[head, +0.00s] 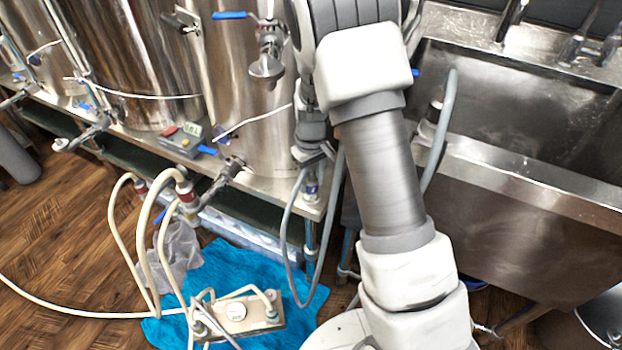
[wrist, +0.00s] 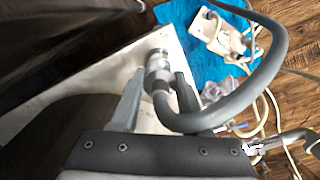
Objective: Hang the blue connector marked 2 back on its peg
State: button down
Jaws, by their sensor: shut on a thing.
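My gripper (head: 314,158) is at the front right corner of the steel stand, partly behind my arm in the head view. In the wrist view its two fingers (wrist: 158,95) close around a metal hose connector (wrist: 157,62). A grey hose bends away from this connector. In the head view the connector (head: 311,187) hangs below the fingers, with a bluish band and the grey hose looping down. I cannot read a 2 on it. I cannot make out an empty peg in either view.
Steel tanks (head: 240,80) stand on the stand at left. A sink (head: 520,120) is at right, with another grey hose (head: 445,115) at its left edge. Pale hoses (head: 142,240) and a pump (head: 245,314) lie at a blue cloth (head: 225,265) on the wooden floor.

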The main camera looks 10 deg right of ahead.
jog(key=shift+f, duration=0.15)
jog(key=shift+c, duration=1.6)
grip_release()
notch_tip(320, 180, up, 18)
jog(key=p, duration=0.6)
jog(key=shift+f, duration=0.25)
